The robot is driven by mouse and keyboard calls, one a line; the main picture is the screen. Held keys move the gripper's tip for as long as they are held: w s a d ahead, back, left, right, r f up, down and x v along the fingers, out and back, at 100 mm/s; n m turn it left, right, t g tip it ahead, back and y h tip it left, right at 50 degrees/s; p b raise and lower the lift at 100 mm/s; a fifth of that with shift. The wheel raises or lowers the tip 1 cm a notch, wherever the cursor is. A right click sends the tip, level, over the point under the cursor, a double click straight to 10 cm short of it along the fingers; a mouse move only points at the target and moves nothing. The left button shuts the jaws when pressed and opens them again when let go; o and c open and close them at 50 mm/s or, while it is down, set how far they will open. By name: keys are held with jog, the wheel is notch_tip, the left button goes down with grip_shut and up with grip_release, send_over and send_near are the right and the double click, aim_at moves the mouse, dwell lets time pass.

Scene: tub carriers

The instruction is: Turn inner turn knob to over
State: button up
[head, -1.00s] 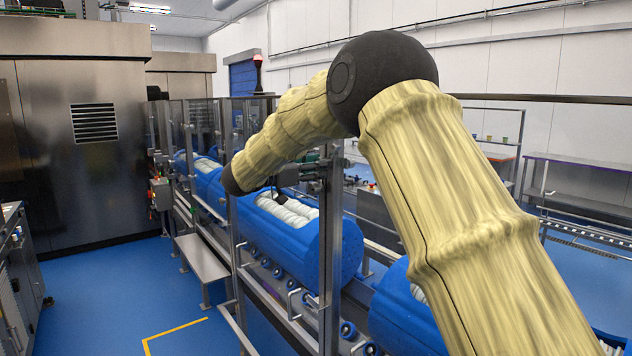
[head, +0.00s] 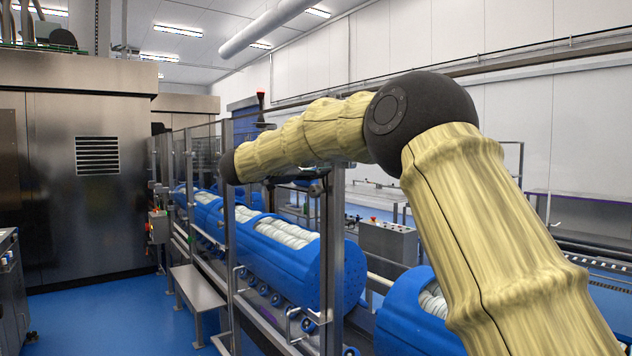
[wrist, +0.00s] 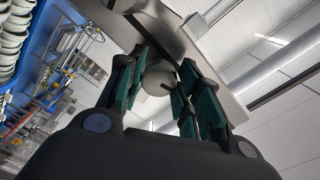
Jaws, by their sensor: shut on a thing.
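A pale grey round knob (wrist: 158,80) shows in the wrist view, beneath a flat grey metal plate. My gripper (wrist: 162,86) reaches up to it, with its green-padded fingers on both sides of the knob. The gripper is shut on this knob. The fingers and the plate hide part of it, and no marking of its turn position can be read. In the head view my arm crosses in front of the framed line, and the gripper and knob cannot be made out clearly behind it.
Blue tubs (head: 290,262) with white contents stand in a row on the line behind metal posts (head: 331,255). A small metal step (head: 197,288) stands at its left. A steel cabinet (head: 95,190) is at the far left. Blue floor (head: 110,315) is clear between them.

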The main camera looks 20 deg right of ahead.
jog(key=shift+f+m+b, duration=0.2)
jog(key=shift+m+b, duration=1.3)
jog(key=shift+b, duration=0.1)
jog(key=shift+r, duration=0.1)
jog(key=o, duration=1)
jog(key=shift+o, duration=0.2)
jog(key=shift+r, duration=0.1)
jog(key=v, duration=1.2)
